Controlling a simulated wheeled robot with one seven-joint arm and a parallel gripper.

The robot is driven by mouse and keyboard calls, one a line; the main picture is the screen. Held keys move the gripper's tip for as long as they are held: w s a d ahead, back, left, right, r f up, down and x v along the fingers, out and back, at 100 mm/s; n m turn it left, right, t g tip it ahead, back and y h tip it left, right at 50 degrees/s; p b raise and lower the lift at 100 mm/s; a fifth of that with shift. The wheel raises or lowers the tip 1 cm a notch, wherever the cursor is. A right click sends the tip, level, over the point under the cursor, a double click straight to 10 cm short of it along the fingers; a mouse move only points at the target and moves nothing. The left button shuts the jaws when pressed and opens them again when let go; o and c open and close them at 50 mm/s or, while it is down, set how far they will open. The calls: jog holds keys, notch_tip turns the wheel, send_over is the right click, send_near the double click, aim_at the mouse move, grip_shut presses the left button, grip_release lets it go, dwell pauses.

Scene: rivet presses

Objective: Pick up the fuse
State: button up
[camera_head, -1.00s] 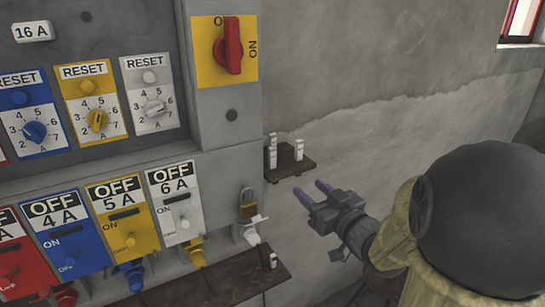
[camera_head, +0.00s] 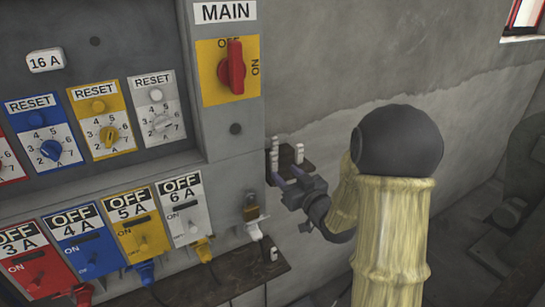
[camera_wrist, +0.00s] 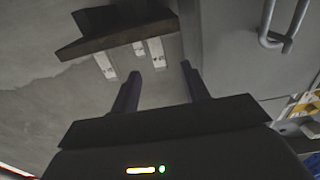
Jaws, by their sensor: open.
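Small white fuses stand on a little dark wall shelf (camera_head: 292,162): one at its left (camera_head: 274,158) and one at its right (camera_head: 299,153). The wrist view, which looks upside down, shows white pieces at the shelf (camera_wrist: 104,66), (camera_wrist: 156,48). Another small white piece (camera_head: 273,253) is on the long lower ledge. My gripper (camera_head: 287,177) is open and empty, its two purple-grey fingers just in front of the small shelf. Part of the shelf is hidden behind my gripper.
The grey panel to the left carries a red MAIN switch (camera_head: 235,68), reset dials and several coloured fuse switches. A long dark ledge (camera_head: 220,282) runs below. The wall to the right is bare.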

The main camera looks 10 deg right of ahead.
aim_at(275, 161)
jog(key=shift+x, duration=0.8)
jog(key=shift+d, duration=0.1)
jog(key=shift+r, duration=0.15)
jog(key=shift+w+r+p, duration=0.1)
jog(key=shift+w+p, duration=0.1)
jog(key=shift+p, duration=0.25)
jog(key=p+x, duration=0.2)
jog(key=x, duration=0.2)
jog(key=shift+w+p, duration=0.1)
jog(key=shift+p, duration=0.3)
jog(key=shift+w, duration=0.25)
